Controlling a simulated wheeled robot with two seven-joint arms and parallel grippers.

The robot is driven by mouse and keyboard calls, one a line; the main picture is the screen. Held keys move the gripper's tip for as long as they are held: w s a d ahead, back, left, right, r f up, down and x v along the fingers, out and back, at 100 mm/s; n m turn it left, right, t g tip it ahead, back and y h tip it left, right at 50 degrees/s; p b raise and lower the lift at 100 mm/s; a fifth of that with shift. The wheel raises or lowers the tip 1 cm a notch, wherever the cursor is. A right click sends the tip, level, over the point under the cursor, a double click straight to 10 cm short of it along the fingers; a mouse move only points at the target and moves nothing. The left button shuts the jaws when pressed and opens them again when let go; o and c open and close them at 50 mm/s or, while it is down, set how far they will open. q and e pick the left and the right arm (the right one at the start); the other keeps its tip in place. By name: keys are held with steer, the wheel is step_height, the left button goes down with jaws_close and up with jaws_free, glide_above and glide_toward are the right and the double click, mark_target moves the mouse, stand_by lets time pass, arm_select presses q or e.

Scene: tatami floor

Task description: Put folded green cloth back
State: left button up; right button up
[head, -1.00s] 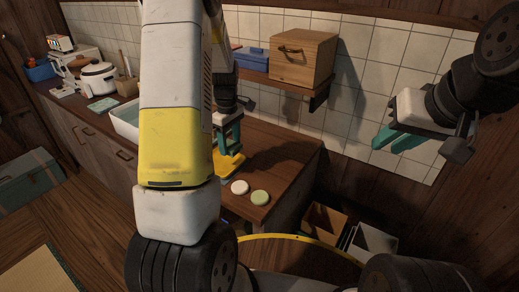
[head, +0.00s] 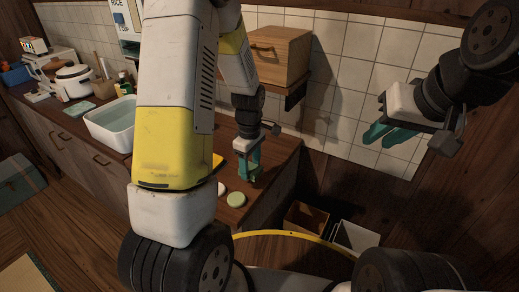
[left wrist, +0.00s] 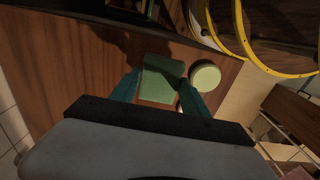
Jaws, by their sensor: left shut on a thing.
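My left gripper (head: 250,172) is low over the right end of the wooden counter, beside a pale green disc (head: 236,199). In the left wrist view its teal fingers (left wrist: 160,95) are on either side of a green, square, flat folded cloth (left wrist: 163,80); it is shut on it. In the head view I cannot tell the held cloth apart from the teal fingers. My right gripper (head: 388,135) is raised at the right, in front of the tiled wall, its teal fingers apart and empty.
A white disc (head: 221,189) lies near the green disc, and a yellow thing (head: 217,160) shows behind my arm. A water-filled basin (head: 112,124) stands to the left. A wooden box (head: 277,55) sits on the shelf above. A yellow-rimmed round thing (head: 290,234) and open boxes (head: 306,219) are below.

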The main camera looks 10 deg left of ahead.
arm_select(q)
steer(key=w, duration=0.2)
steer(key=w+a, duration=0.1)
steer(key=w, duration=0.4)
steer(key=shift+a+f, duration=0.15)
steer(key=shift+f, duration=1.95)
steer(key=shift+s+f, duration=0.1)
steer(key=shift+f, duration=0.05)
steer(key=o, duration=1.3)
step_height(320, 180, up, 12)
steer(key=r, duration=0.1)
step_height(320, 180, up, 15)
steer(key=m+t+h, duration=0.1)
steer(key=m+t, duration=0.2)
steer(key=m, duration=0.4)
glide_above(251, 162)
steer(key=s, duration=0.7)
steer(key=shift+s+d+r+m+t+h, duration=0.2)
steer(key=shift+s+r+m+t, duration=0.4)
steer(key=shift+s+m, duration=1.15)
steer(key=shift+s+d+r+m+t+h, duration=0.2)
steer(key=shift+s+r+m+t, duration=0.4)
steer(key=shift+s, duration=2)
steer(key=shift+s+d+r+m+t+h, duration=0.2)
steer(key=shift+s+r+m+t, duration=0.35)
steer(key=shift+s+m, duration=1.3)
